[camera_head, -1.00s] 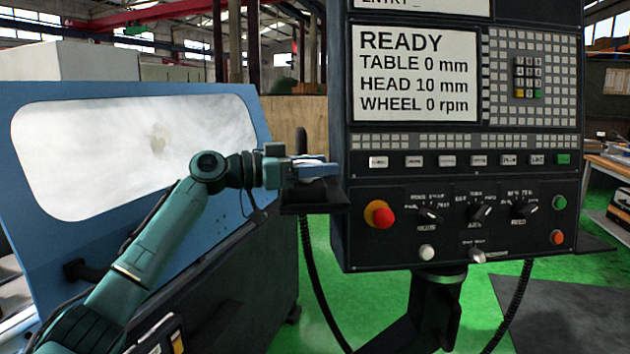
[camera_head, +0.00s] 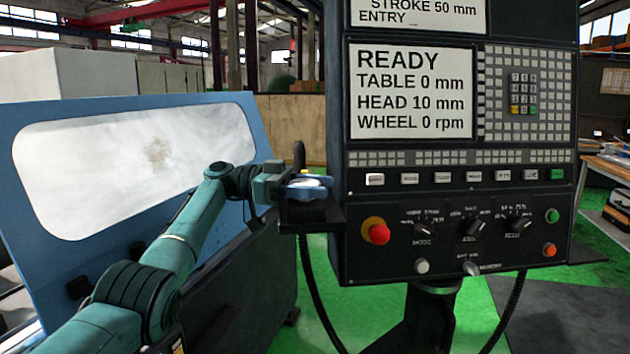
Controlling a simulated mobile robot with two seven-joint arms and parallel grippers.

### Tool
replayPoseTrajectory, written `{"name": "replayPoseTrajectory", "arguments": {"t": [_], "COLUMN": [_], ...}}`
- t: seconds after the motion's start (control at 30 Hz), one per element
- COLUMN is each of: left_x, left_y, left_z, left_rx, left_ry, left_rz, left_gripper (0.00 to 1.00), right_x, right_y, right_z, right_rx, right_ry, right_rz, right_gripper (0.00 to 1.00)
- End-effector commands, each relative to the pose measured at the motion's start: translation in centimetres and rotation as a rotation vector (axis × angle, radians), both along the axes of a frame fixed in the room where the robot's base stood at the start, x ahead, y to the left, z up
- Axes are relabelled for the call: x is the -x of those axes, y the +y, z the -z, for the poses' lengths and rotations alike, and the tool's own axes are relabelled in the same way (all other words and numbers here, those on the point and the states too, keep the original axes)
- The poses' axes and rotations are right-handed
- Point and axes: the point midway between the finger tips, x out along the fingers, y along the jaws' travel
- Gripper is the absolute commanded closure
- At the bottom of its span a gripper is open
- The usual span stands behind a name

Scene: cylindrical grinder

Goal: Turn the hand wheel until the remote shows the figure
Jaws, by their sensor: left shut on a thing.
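My left gripper (camera_head: 288,185) reaches in from the left and is shut on a small blue and white thing (camera_head: 308,184) at the black shelf (camera_head: 318,221) beside the control panel. This thing may be the remote with its hand wheel; the gripper hides part of it, and I cannot read any figure on it. The panel's screen (camera_head: 412,92) reads READY, TABLE 0 mm, HEAD 10 mm, WHEEL 0 rpm. My right gripper is not in view.
The black control panel (camera_head: 365,270) stands right of the gripper, with a red stop button (camera_head: 379,234), knobs and rows of keys. The blue machine door (camera_head: 262,135) with a pale window is at the left. A cable hangs below the shelf over green floor (camera_head: 345,315).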

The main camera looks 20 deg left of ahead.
Motion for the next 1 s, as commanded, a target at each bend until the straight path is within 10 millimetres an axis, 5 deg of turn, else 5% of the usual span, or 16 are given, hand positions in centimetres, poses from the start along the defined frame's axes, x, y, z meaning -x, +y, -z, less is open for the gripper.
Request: {"name": "replayPoseTrajectory", "arguments": {"t": [0.7,0.73,1.0], "left_x": [0.04,0.04,0.03], "left_y": [0.00,0.00,0.02], "left_z": [0.31,0.31,0.16], "left_rx": [-0.007,-0.007,-0.004], "left_ry": [0.001,0.001,0.001], "left_rz": [0.030,0.030,0.029], "left_gripper": [0.69,0.45,0.25], "right_x": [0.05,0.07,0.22], "right_y": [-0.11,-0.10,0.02], "right_z": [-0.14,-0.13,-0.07], "right_rx": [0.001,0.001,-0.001], "right_ry": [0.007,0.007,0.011], "right_rz": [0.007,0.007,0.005], "right_gripper": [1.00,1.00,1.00]}}
